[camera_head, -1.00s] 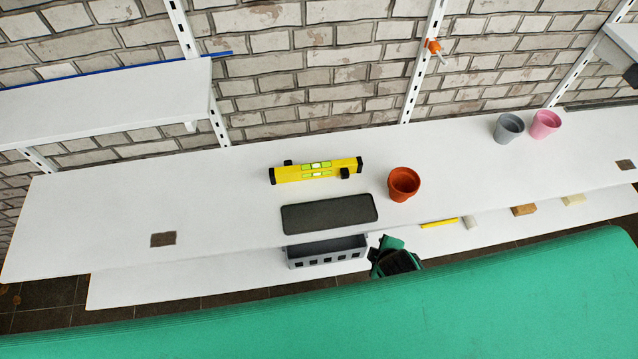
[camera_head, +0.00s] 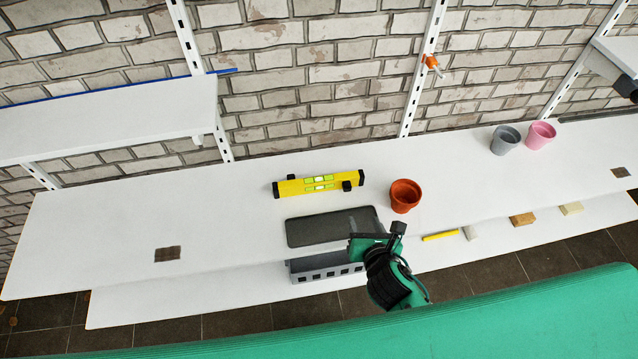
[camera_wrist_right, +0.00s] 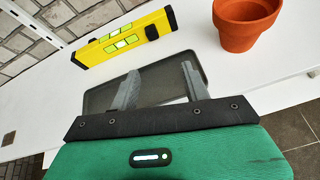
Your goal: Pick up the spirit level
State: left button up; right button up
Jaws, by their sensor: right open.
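The yellow spirit level (camera_head: 319,185) with black ends and green vials lies on the white shelf, behind the dark grey tray (camera_head: 310,229). It also shows at the upper left of the right wrist view (camera_wrist_right: 124,39). My right gripper (camera_head: 376,230) is at the shelf's front edge, by the right end of the tray. In the wrist view its two grey fingers (camera_wrist_right: 158,84) are apart with nothing between them, over the tray and short of the level. My left gripper is not in view.
A terracotta pot (camera_head: 405,196) stands just right of the level. A grey pot (camera_head: 505,139) and a pink pot (camera_head: 540,135) stand farther right. A grey crate (camera_head: 325,272) sits on the lower shelf.

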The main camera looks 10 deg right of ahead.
jog(key=shift+w+a+r+n+t, duration=0.15)
jog(key=shift+a+r+n, duration=0.05)
jog(key=shift+n, duration=0.4)
jog(key=shift+w+a+r+n+t, duration=0.1)
jog(key=shift+a+r+n+t, duration=0.1)
jog(key=shift+n, duration=0.4)
jog(key=shift+w+a, duration=0.1)
jog(key=shift+w, duration=0.15)
jog(key=p, duration=0.1)
send_near(348, 187)
jog(key=x, duration=0.3)
jog(key=shift+w+f, duration=0.3)
jog(key=shift+f, duration=0.1)
jog(key=shift+w, duration=0.25)
jog(key=p+x, duration=0.1)
jog(key=x, duration=0.3)
jog(key=shift+w+p, duration=0.4)
jog(key=shift+w, duration=0.05)
jog(key=shift+r, duration=0.1)
jog(key=c, duration=1)
